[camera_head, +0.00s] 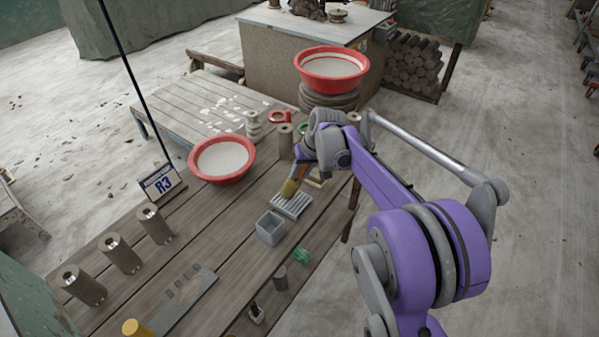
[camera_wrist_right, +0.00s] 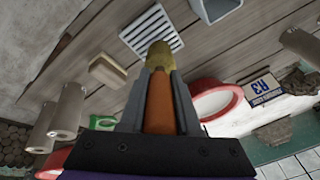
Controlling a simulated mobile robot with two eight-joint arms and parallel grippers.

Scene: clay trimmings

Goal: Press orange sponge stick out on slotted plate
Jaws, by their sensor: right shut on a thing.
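My right gripper (camera_head: 301,170) is shut on the orange sponge stick (camera_wrist_right: 160,104). The stick's orange handle lies between the fingers, and its yellow sponge end (camera_wrist_right: 161,57) sticks out past them. In the head view the sponge end (camera_head: 290,188) points down at the far-left edge of the slotted plate (camera_head: 292,206), a pale grey plate with parallel slots lying on the wooden table. In the wrist view the plate (camera_wrist_right: 151,29) lies just beyond the sponge end, which overlaps its near edge. I cannot tell whether they touch. My left gripper is not in view.
A grey square container (camera_head: 271,228) stands close to the plate's near-left side. A red basin (camera_head: 222,159) stands to the left, and a green object (camera_head: 301,256) lies nearer. Several grey cylinders (camera_head: 119,253) stand at the left. Bare planks (camera_head: 215,238) lie between.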

